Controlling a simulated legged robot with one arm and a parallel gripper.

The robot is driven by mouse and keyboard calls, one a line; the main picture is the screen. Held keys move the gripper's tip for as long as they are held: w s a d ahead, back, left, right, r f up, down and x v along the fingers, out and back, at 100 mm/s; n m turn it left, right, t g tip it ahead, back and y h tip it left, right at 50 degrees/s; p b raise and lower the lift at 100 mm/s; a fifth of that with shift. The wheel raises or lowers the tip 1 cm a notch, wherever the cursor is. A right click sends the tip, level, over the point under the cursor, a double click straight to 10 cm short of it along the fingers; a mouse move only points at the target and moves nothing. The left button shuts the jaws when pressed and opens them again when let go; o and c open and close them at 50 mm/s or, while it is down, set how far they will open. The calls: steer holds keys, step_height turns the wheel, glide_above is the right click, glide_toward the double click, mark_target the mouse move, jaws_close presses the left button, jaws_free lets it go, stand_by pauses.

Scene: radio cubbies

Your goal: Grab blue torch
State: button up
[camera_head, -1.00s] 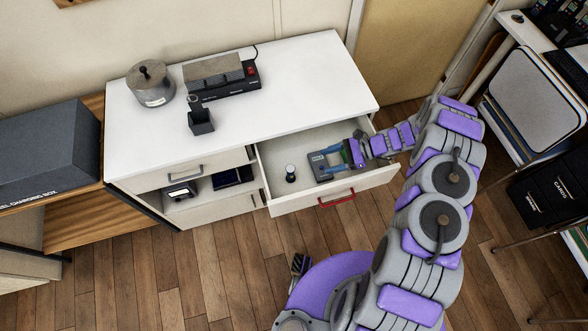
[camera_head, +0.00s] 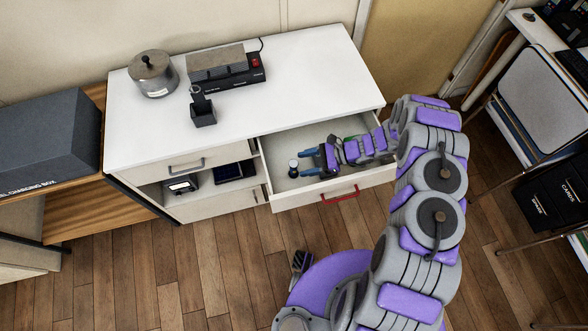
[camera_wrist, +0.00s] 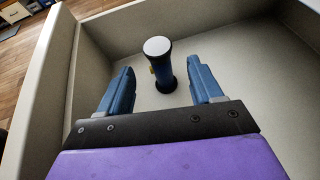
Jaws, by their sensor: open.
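The blue torch (camera_wrist: 160,66) stands upright in the open drawer, its pale round end facing up. In the wrist view it is just beyond and between my two blue fingers. In the head view the torch (camera_head: 293,169) is a small dark shape with a pale top near the drawer's left end. My gripper (camera_wrist: 162,88) is open and empty, with a finger on either side of the line to the torch. In the head view my gripper (camera_head: 308,163) reaches into the drawer from the right, its tips close to the torch. I cannot tell whether they touch it.
The drawer (camera_head: 300,201) has a red handle (camera_head: 340,193), and its walls surround my gripper closely. The white cabinet top (camera_head: 300,75) above holds a metal pot (camera_head: 153,75), a black device (camera_head: 229,76) and a small dark stand (camera_head: 202,112). A grey box (camera_head: 50,140) stands left.

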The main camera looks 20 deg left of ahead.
mark_target(294, 169)
steer(key=shift+x, duration=1.4)
steer(key=shift+c, duration=0.4)
jaws_close()
steer(key=shift+r, duration=0.15)
